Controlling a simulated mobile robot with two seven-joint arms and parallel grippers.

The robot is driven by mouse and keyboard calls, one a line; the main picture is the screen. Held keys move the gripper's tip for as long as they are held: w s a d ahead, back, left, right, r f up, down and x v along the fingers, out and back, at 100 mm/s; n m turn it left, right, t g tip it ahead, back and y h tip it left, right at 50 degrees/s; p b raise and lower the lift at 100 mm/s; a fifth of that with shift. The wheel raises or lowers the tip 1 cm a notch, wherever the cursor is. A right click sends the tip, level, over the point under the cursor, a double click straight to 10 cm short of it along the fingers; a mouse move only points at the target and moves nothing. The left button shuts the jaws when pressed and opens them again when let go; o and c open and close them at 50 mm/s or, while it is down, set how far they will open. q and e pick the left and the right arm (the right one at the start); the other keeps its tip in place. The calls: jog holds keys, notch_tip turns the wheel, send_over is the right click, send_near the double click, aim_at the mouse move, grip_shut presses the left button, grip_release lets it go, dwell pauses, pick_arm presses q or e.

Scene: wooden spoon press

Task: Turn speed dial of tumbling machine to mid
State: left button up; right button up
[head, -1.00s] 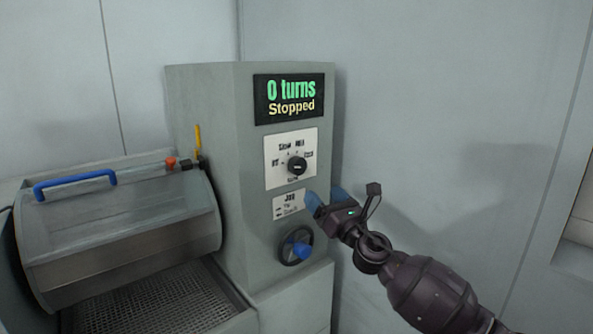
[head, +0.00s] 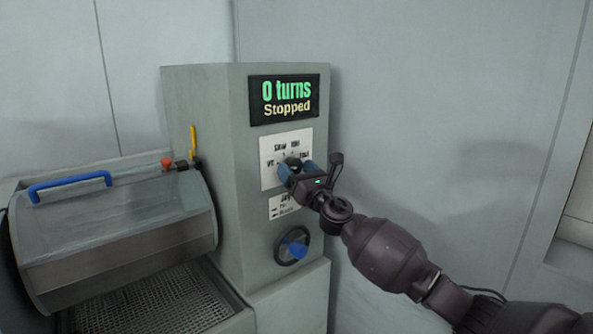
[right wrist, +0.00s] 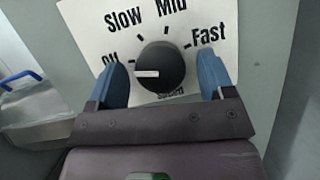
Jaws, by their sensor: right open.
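The speed dial (right wrist: 160,68) is a round black knob with a white pointer mark on a white label plate (head: 268,177). In the right wrist view its mark points left, near the "Off" lettering; "Mid" is at the top and "Fast" at the right. My right gripper (right wrist: 164,82) is open, with one blue finger on each side of the knob. I cannot tell whether the fingers touch it. In the head view the right gripper (head: 297,170) partly covers the dial (head: 292,162). The tumbling machine (head: 205,110) has a display (head: 284,99) reading "0 turns Stopped". My left gripper is out of view.
Below the dial are a jog label (head: 283,206) and a dark handwheel (head: 292,246) with a blue knob. To the left is a drum (head: 110,235) with a blue handle (head: 70,185). The wall stands behind.

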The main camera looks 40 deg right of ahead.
jog(key=shift+w, duration=0.2)
jog(key=c, duration=0.9)
jog(key=shift+r, duration=0.1)
